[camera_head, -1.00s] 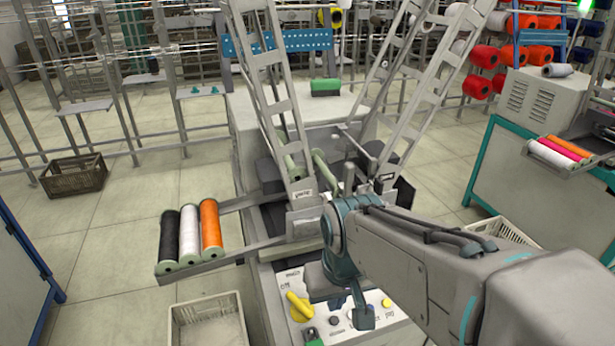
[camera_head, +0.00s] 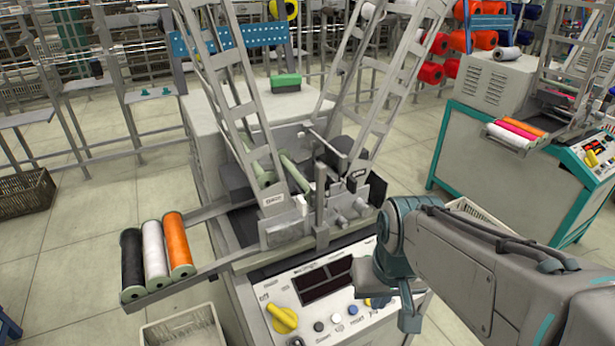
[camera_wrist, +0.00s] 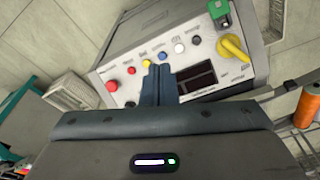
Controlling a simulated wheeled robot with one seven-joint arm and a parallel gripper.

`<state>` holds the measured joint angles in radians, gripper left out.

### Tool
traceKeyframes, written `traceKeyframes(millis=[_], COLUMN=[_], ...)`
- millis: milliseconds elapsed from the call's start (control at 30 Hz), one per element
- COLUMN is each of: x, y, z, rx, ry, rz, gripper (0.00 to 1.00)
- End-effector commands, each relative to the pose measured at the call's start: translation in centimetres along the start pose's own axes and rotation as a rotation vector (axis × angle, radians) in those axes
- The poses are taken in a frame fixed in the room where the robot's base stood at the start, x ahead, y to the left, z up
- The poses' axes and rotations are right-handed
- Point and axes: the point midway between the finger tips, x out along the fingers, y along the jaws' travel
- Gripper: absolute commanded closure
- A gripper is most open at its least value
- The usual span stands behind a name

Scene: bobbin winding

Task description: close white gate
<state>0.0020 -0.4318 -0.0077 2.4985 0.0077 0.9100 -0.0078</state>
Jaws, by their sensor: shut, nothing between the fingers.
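The winding machine (camera_head: 330,262) stands in the middle of the head view. Two pale ladder-like frames rise from it in a V, a left one (camera_head: 243,110) and a right one (camera_head: 395,95). No part is clearly marked as the white gate, and I cannot tell which one it is. A small white-tipped piece (camera_head: 301,203) shows near the foot of the left frame. My gripper (camera_head: 408,318) is at the right front of the machine, by its control panel. In the wrist view my gripper (camera_wrist: 157,72) has its fingers together and empty, over the panel (camera_wrist: 135,82) near the buttons.
The panel carries a yellow knob (camera_head: 282,318), several buttons and a dark display (camera_head: 325,282). A rack at left holds black (camera_head: 132,262), white (camera_head: 154,250) and orange (camera_head: 178,243) spools. A crate (camera_head: 185,328) stands below. A second machine (camera_head: 510,160) is at right; open floor lies between.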

Motion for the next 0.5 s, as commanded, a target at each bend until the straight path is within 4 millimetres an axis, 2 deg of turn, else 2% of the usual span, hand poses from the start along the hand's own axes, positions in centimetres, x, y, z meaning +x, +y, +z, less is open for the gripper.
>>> traceKeyframes(millis=[167,267,500], x=[-0.6,-1.6,-4.6], y=[-0.2,-0.6,-2.4], z=[-0.4,-1.3,-4.9], rx=[0.046,0.163,0.686], ry=[0.000,-0.004,-0.037], rz=[-0.010,-0.031,-0.098], gripper=[1.00,1.00,1.00])
